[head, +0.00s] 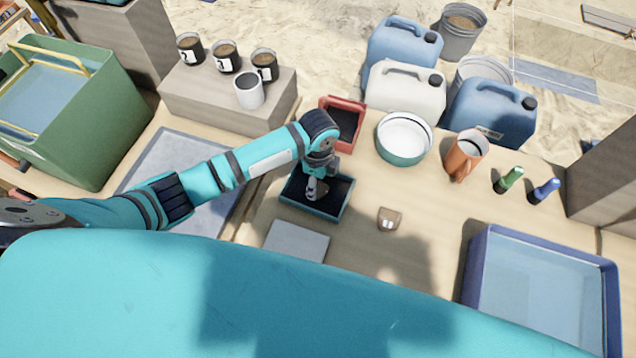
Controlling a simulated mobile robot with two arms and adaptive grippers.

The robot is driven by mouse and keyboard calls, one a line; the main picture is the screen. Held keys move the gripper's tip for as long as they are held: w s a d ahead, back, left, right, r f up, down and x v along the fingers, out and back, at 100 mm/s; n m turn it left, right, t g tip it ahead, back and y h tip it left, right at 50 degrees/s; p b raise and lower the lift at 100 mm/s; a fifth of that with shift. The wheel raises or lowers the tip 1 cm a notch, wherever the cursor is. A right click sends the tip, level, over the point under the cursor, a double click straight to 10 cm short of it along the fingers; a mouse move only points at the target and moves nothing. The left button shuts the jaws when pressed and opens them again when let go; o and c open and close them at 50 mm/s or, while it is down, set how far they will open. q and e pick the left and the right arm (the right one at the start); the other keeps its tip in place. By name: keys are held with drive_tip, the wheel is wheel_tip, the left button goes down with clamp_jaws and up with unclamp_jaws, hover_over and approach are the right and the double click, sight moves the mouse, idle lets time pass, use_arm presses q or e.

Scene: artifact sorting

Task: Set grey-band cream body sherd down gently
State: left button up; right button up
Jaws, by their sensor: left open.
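My left gripper (314,188) points down into a small teal-rimmed tray with a dark lining (333,212). It is open. A small cream-grey piece (321,191) shows at the fingertips, low in the tray; it looks like the grey-band cream body sherd. The fingers partly hide it, and I cannot tell whether they touch it or whether a grey band shows. A brown sherd with pale marks (389,219) lies on the table to the right of the tray. My right gripper is not in view.
A red tray (360,104), a white-lined bowl (404,158) and an orange jug (466,150) stand behind and right. A grey flat pad (297,243) lies in front. A blue basin (478,262) is at right. Bare table surrounds the brown sherd.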

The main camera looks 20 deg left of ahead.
sight(318, 189)
use_arm(q)
wheel_tip(318, 189, up, 10)
drive_tip(key=shift+f, duration=0.2)
idle(0.5)
